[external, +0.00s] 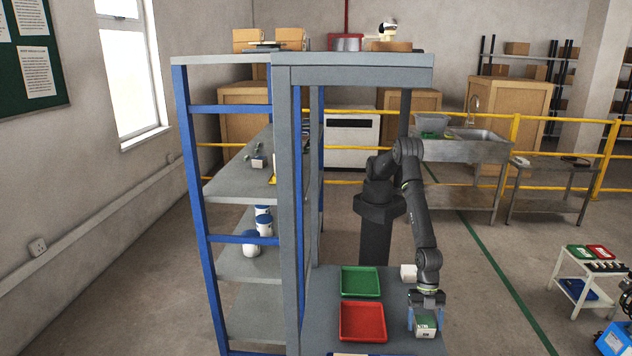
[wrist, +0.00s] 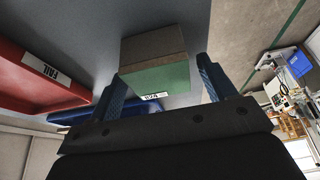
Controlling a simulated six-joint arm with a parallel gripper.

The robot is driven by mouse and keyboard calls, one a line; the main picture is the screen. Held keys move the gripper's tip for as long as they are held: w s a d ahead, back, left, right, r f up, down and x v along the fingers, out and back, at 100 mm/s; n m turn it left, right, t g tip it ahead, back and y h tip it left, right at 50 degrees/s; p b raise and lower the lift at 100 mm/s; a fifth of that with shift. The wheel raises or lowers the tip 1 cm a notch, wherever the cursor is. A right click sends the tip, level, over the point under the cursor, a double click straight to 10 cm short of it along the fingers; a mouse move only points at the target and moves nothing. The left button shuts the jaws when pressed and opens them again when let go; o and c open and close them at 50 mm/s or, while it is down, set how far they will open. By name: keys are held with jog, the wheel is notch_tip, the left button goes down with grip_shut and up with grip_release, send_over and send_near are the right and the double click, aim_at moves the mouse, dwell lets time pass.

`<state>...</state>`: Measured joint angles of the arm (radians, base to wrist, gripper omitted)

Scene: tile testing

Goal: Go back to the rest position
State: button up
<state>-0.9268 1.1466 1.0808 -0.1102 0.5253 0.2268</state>
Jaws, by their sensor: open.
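My gripper (external: 426,316) points down at the right side of the grey work table in the external view. Its blue fingers stand apart around a small block with a green face and a white label (external: 426,326). In the wrist view, my gripper (wrist: 162,70) is open with the grey-and-green block (wrist: 155,62) between or just beyond the fingertips. A gap shows beside the right finger; contact at the left finger is unclear.
A green tray (external: 361,281) and a red tray (external: 362,322) lie left of my gripper. The red tray's FAIL label shows in the wrist view (wrist: 42,66). A white block (external: 408,272) sits behind my gripper. A tall shelf (external: 240,182) stands left.

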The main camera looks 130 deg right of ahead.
jog(key=v, duration=1.2)
jog(key=x, duration=1.2)
jog(key=shift+f, duration=0.25)
jog(key=r, duration=0.5)
jog(key=shift+w+d, duration=0.15)
jog(key=shift+d, duration=0.15)
jog(key=w+d+r, duration=0.4)
jog(key=d+r, duration=0.3)
jog(key=d, duration=0.4)
jog(key=s+d+r+m+h, duration=0.1)
jog(key=s+d+r+m, duration=0.2)
jog(key=s+r, duration=0.8)
jog(key=s+d+r+m+t+h, duration=0.1)
jog(key=s+d+r+m, duration=0.2)
jog(key=s+r, duration=0.9)
jog(key=shift+s+d+r+m, duration=0.15)
jog(key=shift+s+d+m, duration=0.2)
jog(key=shift+d, duration=1.15)
jog(key=shift+w, duration=0.15)
